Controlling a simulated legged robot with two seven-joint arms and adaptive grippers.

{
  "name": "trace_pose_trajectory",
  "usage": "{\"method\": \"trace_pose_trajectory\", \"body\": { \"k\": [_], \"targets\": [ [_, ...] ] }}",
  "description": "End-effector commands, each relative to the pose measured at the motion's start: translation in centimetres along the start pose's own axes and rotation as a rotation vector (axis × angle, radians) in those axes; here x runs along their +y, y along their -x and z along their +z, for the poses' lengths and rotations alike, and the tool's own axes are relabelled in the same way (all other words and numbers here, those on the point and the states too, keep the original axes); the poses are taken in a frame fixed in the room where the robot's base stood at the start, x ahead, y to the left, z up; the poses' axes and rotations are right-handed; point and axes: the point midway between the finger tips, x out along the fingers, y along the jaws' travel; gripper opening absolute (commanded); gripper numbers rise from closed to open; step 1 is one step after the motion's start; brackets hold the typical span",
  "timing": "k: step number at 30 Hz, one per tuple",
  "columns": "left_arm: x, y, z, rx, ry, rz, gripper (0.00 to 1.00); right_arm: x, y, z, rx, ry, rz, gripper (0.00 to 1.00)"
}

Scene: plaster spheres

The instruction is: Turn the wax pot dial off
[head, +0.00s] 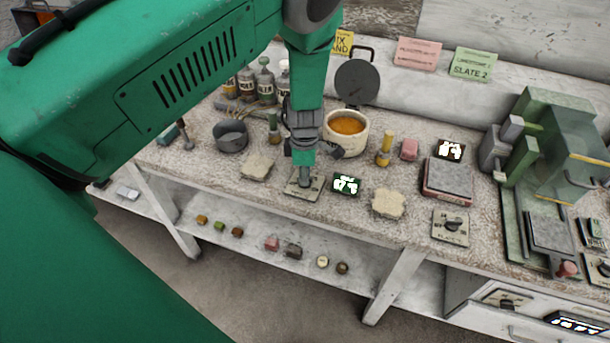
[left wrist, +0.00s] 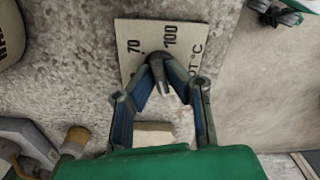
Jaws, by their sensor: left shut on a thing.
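The wax pot (head: 347,138), cream with orange wax inside and its dark round lid raised, stands at the back of the bench. The wax pot dial plate (head: 298,191) lies in front of it, near the bench's front edge. In the left wrist view the plate (left wrist: 183,31) shows "70", "100" and part of a "°C" label; its other markings are hidden. My left gripper (head: 304,176) points down over the plate. In the left wrist view the gripper (left wrist: 158,68) has its fingertips together on the dark dial knob (left wrist: 162,86). My right gripper is out of view.
A small lit display (head: 345,184) lies right of the dial. A second dial plate (head: 451,226) is farther right, by a grey-topped box (head: 448,179). Pale slabs (head: 388,203) lie on the bench. A green machine (head: 560,150) fills the right end.

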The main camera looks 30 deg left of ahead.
Motion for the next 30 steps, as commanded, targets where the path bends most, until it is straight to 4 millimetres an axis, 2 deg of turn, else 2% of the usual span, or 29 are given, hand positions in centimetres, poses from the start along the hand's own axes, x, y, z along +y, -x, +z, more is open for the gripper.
{"method": "trace_pose_trajectory", "body": {
  "k": [1, 12, 14, 15, 25, 30],
  "targets": [
    [0.5, 0.3, 0.2, -0.004, 0.005, 0.013, 0.00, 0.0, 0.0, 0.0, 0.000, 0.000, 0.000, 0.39],
    [0.5, 0.3, 0.2, -0.005, 0.009, 0.014, 0.00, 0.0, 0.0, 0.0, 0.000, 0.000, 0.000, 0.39],
    [0.5, 0.3, 0.2, -0.005, 0.009, 0.014, 0.24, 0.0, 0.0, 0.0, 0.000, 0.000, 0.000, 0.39],
    [0.5, 0.3, 0.2, -0.004, 0.008, 0.013, 0.30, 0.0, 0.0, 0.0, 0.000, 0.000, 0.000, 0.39],
    [0.2, 0.3, 0.1, -0.002, 0.008, 0.006, 0.30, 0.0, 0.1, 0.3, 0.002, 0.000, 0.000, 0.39],
    [0.3, 2.4, 0.1, -0.003, 0.007, 0.008, 0.30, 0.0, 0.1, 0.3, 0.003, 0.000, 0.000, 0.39]
  ]
}}
